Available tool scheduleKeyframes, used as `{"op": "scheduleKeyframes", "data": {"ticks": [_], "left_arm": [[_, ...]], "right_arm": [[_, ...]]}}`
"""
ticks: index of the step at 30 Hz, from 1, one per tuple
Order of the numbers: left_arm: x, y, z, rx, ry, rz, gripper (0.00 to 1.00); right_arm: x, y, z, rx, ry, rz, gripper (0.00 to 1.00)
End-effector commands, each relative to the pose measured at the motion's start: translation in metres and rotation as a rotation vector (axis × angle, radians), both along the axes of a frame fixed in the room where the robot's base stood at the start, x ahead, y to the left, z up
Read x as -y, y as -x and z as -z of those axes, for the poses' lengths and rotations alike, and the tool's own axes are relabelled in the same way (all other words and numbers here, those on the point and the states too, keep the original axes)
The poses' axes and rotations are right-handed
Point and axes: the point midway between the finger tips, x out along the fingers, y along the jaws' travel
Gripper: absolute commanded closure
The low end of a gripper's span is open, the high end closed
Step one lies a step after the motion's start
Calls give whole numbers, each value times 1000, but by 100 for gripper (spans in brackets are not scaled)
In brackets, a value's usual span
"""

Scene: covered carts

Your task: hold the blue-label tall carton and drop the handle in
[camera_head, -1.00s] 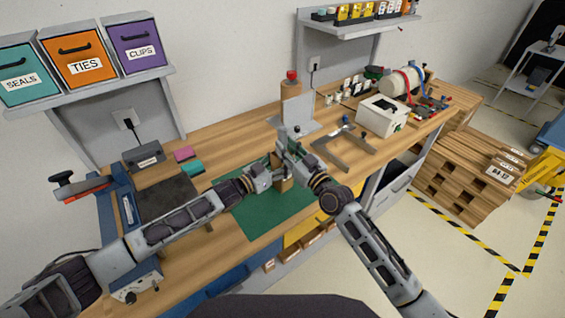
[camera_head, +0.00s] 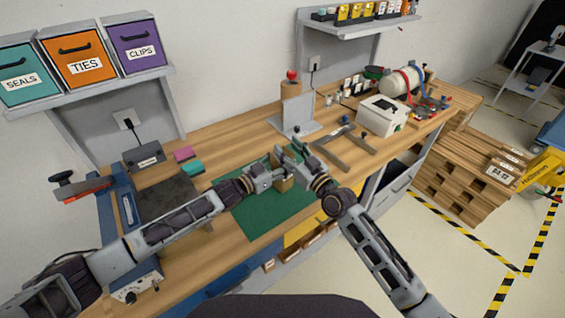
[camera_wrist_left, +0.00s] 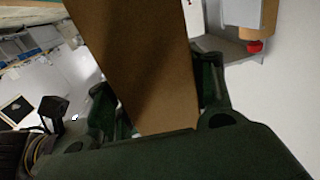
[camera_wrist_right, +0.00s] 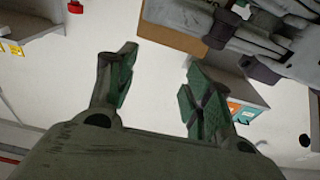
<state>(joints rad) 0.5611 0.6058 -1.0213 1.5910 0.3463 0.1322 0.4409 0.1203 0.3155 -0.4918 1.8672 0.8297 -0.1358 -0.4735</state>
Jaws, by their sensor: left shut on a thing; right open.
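A tall brown carton (camera_head: 284,184) is above the green mat in the head view. My left gripper (camera_head: 272,182) is shut on it. The carton fills the middle of the left wrist view (camera_wrist_left: 150,80), between the two fingers. No blue label shows on the sides I see. My right gripper (camera_head: 290,152) is just above and beside the carton, its fingers apart. It is open and empty in the right wrist view (camera_wrist_right: 158,90), where the carton (camera_wrist_right: 170,38) shows behind. I cannot make out the handle, and the carton's inside is hidden.
The green mat (camera_head: 250,220) lies on the wooden bench. A grey metal stand (camera_head: 298,112), a grey fork-shaped bracket (camera_head: 345,150) and a white box (camera_head: 382,116) stand beyond. Bare bench shows left of the mat.

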Motion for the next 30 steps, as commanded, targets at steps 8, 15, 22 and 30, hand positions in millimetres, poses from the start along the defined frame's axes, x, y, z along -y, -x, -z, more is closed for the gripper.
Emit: {"op": "scheduleKeyframes", "data": {"ticks": [8,15,22,30], "left_arm": [[0,0,0,0,0,0,70],[0,0,0,0,0,0,70],[0,0,0,0,0,0,70],[0,0,0,0,0,0,70]], "right_arm": [[16,22,3,0,2,0,49],[30,42,7,0,1,-1,49],[44,61,10,-1,2,-1,49],[58,80,12,0,1,0,49]]}}
